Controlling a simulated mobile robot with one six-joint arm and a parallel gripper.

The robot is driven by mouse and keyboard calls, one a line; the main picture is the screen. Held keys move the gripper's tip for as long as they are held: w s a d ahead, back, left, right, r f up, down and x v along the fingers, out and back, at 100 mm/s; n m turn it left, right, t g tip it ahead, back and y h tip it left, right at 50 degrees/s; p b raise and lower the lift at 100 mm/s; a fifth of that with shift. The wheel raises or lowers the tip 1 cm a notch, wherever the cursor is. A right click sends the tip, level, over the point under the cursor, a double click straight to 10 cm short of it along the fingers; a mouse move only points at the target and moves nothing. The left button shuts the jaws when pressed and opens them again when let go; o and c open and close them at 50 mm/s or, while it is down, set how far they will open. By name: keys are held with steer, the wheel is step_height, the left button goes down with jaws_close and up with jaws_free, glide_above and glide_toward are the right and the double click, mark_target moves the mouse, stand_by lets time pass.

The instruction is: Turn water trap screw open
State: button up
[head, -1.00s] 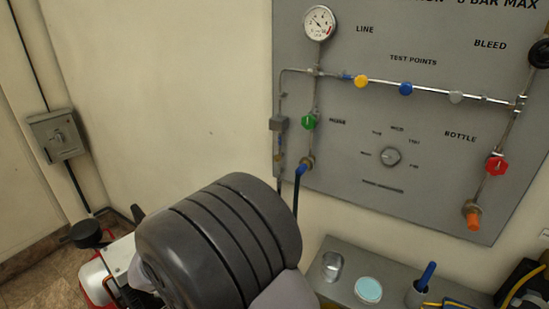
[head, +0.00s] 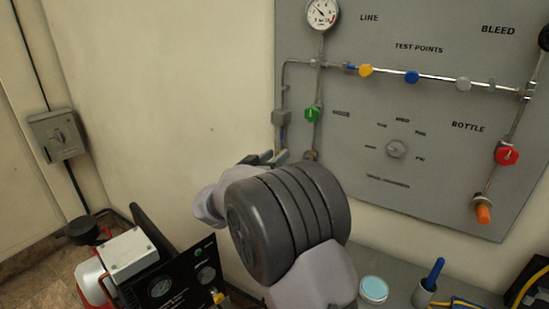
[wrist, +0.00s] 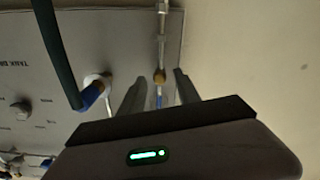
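The water trap is a small grey block (head: 281,117) on the thin pipe at the panel's left edge, with a short bluish part below it. Its small brass screw (wrist: 160,76) shows in the wrist view, in line with a silver pipe. My gripper (head: 267,158) is just below the trap in the head view and covers the screw there. In the wrist view my gripper (wrist: 159,76) is open. One finger is on each side of the screw, with visible gaps, and I see no contact.
A blue elbow (wrist: 92,96) with a dark hose lies left of my fingers in the wrist view. A grey ledge (head: 398,292) is below the panel (head: 340,175). Bare wall is left of the panel.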

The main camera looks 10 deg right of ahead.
jaws_close()
steer(key=n, duration=0.5)
steer(key=shift+n, duration=0.4)
steer(key=n, duration=0.5)
steer(key=shift+a+f, duration=0.1)
steer(key=n, duration=0.6)
steer(key=shift+n+p, duration=0.4)
steer(key=n+p, duration=0.2)
steer(key=n, duration=0.4)
steer(key=shift+f, duration=0.1)
steer(key=shift+n, duration=0.3)
